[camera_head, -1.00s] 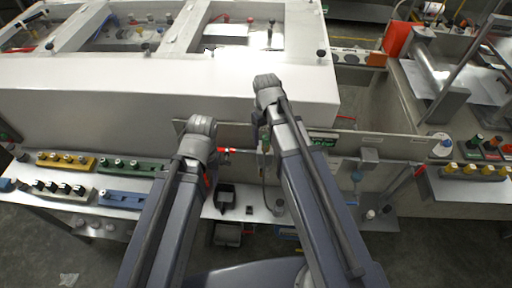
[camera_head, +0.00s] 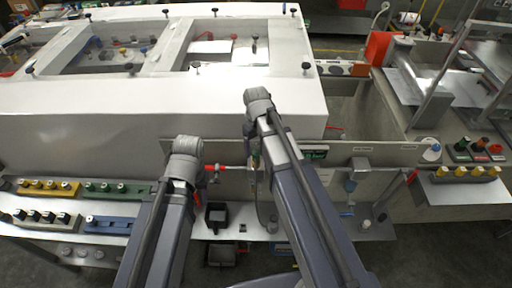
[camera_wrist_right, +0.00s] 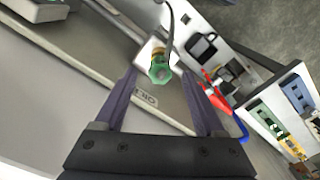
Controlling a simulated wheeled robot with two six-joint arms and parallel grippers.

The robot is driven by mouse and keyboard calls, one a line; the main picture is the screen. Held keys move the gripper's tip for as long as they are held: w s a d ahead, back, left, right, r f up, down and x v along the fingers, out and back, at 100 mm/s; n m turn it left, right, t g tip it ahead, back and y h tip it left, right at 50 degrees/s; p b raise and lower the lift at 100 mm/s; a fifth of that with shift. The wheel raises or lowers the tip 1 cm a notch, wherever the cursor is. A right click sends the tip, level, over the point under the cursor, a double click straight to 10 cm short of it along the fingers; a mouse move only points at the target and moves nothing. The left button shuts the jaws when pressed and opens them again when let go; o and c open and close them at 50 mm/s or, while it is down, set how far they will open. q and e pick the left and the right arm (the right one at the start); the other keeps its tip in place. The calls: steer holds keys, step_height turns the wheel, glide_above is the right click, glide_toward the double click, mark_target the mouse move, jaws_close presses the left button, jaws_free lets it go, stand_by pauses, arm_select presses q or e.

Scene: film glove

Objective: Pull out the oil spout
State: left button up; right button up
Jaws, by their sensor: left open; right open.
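The oil spout appears to be the green faceted nozzle (camera_wrist_right: 160,70) with a grey hose in the right wrist view. It hangs by a white panel bearing an "OIL" label (camera_wrist_right: 149,97). My right gripper (camera_wrist_right: 162,74) is open, with its two fingers on either side of the nozzle in that view; I cannot tell whether they touch it. In the head view the nozzle (camera_head: 256,160) is partly hidden by my right arm. My left gripper (camera_head: 190,172) is by the panel to the left of it; its fingers are mostly hidden behind my wrist.
A red valve-like part (camera_head: 213,170) sits close to my left wrist. A black bin (camera_head: 216,215) stands on the low shelf. A large white machine (camera_head: 150,120) fills the back. Coloured racks (camera_head: 120,188) are at left, and a side table (camera_head: 462,190) is at right.

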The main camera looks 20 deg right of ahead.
mark_target(256, 152)
step_height(256, 152, down, 4)
steer(key=shift+r+b, duration=0.15)
steer(key=shift+b, duration=1.1)
arm_select(q)
step_height(256, 152, down, 4)
steer(key=shift+r, duration=0.2)
arm_select(e)
steer(key=shift+r, duration=0.1)
jaws_close()
stand_by(0.7)
